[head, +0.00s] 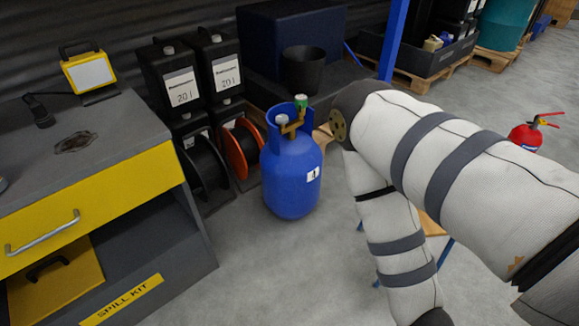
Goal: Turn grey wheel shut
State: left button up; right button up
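A blue gas cylinder (291,175) stands upright on the concrete floor in the middle of the head view. A brass fitting on its top carries a pale grey wheel (281,120) on the left and a green wheel (301,101) on the right, partly framed by the blue collar. My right arm comes in from the right, bends right of the cylinder and runs down out of the picture. Its gripper is outside the frame. My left gripper is not in view either. I see nothing touching the grey wheel.
A grey bench with a yellow drawer (90,207) stands at left, holding a work lamp (88,72). Black canisters (170,80) and cable reels (241,148) stand behind the cylinder. A red extinguisher (526,137) is at right. Floor in front of the cylinder is clear.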

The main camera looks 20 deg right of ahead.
aim_at(281, 118)
jog(key=i+l+z, duration=0.4)
jog(key=i, duration=0.3)
jog(key=i+z, duration=0.4)
jog(key=i, duration=0.25)
jog(key=i+j+z, duration=0.15)
jog(key=i+z, duration=0.25)
jog(key=i, duration=0.3)
